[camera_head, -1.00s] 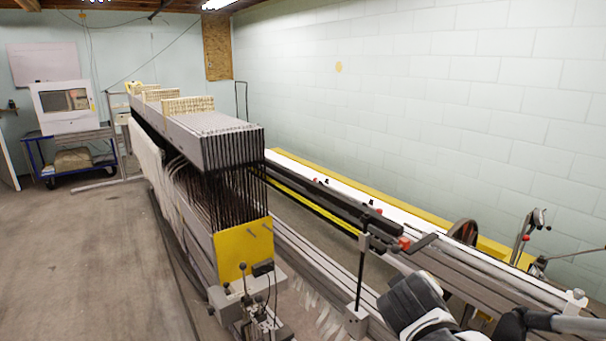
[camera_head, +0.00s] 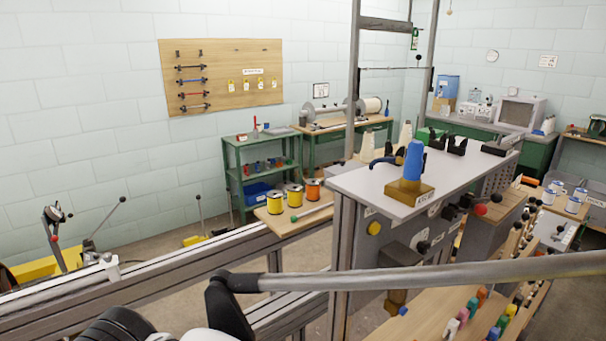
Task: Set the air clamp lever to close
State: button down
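No lever readable as the air clamp lever can be told for sure. A grey-topped machine cabinet (camera_head: 352,180) stands right of centre. On its front are a yellow knob (camera_head: 374,228), a dark knob (camera_head: 423,247) and a red ball knob (camera_head: 480,209); their labels are too small to read. Levers with long rods also stand at the far left, one upright lever (camera_head: 54,235) and one tilted black-tipped lever (camera_head: 105,222). Part of what seems to be my white and black arm shows at the bottom left edge. My gripper is not visible.
A long grey rod (camera_head: 420,276) with a black end crosses the lower foreground. Grey rails (camera_head: 165,267) run along the left. Handled tools (camera_head: 473,306) fill the lower right.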

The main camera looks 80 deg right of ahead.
aim_at(496, 198)
jog(key=k+z, duration=0.2)
jog(key=z, duration=3.6)
jog(key=l+u, duration=0.15)
jog(key=l, duration=0.25)
jog(key=k+l+u, duration=0.2)
jog(key=l, duration=0.15)
jog(key=l+u, duration=0.15)
jog(key=l, duration=0.2)
jog(key=k+l+u, duration=0.15)
jog(key=l, duration=0.2)
jog(key=k+l+u, duration=0.2)
jog(key=l, duration=0.15)
jog(key=i+l+u, duration=0.3)
jog(key=i+l, duration=0.15)
jog(key=l, duration=0.2)
jog(key=i+l+u, duration=0.15)
jog(key=l, duration=0.2)
jog(key=i+l+u, duration=0.35)
jog(key=l, duration=0.45)
jog(key=i+j, duration=0.05)
